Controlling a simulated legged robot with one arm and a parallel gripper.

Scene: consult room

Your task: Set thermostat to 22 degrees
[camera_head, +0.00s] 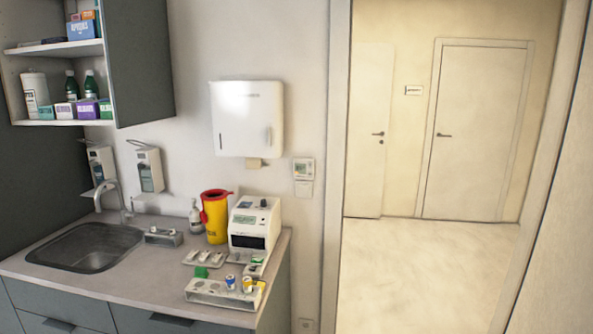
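The thermostat (303,168) is a small white square unit with a greyish display. It is on the wall between the paper towel dispenser and the door frame, above the right end of the counter. Its display is too small to read. A plain white plate, perhaps a switch (304,188), sits just below it. My gripper is not in view, and nothing touches the thermostat.
A counter (135,284) with a sink (85,248) runs along the left. A white device (254,226), a yellow container with a red lid (215,218) and small items crowd its right end. A towel dispenser (247,120) hangs above. The open doorway shows clear floor (420,275).

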